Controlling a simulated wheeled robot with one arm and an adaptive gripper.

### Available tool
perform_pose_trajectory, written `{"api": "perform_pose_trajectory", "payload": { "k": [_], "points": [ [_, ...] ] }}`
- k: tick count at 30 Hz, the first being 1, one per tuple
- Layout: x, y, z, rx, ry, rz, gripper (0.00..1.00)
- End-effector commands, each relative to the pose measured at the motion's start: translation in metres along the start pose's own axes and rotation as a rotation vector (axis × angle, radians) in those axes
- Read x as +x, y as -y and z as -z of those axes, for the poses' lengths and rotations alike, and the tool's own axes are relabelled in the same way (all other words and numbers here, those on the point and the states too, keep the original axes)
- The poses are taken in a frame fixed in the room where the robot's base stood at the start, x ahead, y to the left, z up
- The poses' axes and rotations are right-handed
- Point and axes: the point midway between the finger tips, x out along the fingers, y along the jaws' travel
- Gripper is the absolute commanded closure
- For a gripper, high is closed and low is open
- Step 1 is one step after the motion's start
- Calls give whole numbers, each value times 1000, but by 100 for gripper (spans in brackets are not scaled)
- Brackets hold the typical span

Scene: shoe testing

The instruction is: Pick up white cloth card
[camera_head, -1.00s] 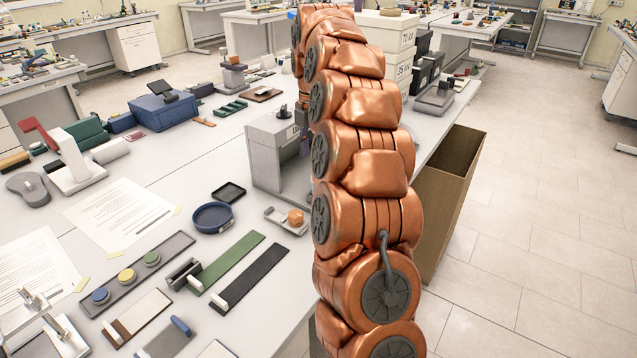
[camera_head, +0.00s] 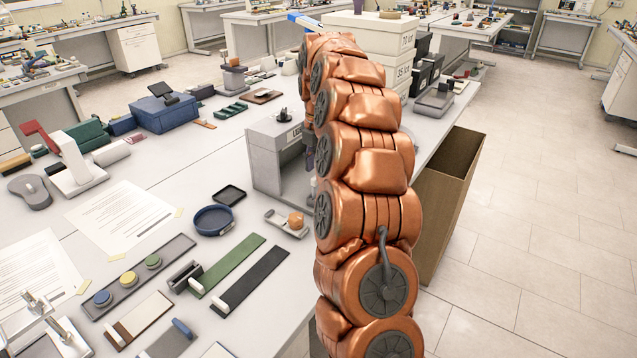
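A pale, whitish card with a brown border and a white clip bar at its left end (camera_head: 146,314) lies flat near the front of the table. It looks most like the white cloth card, but I cannot be sure of its material. Another whitish piece (camera_head: 217,351) is cut off by the bottom edge. My copper-coloured arm rises through the middle of the picture and stretches away over the table's right side. My gripper is hidden beyond the arm, so its state and contents do not show.
Green (camera_head: 236,264) and black (camera_head: 250,281) strips lie beside the card. A tray of coloured round pieces (camera_head: 130,276), a blue round dish (camera_head: 213,220) and a grey machine (camera_head: 268,160) are farther back. A tall brown bin (camera_head: 455,190) stands right of the table.

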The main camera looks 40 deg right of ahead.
Motion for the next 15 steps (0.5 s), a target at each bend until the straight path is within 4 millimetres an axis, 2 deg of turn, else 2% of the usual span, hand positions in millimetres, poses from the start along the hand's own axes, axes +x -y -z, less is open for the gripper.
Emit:
{"api": "perform_pose_trajectory", "payload": {
  "k": [9,15],
  "points": [
    [33,-2,2,1,-3,3,54],
    [36,-2,1,1,0,1,54]
  ]
}}
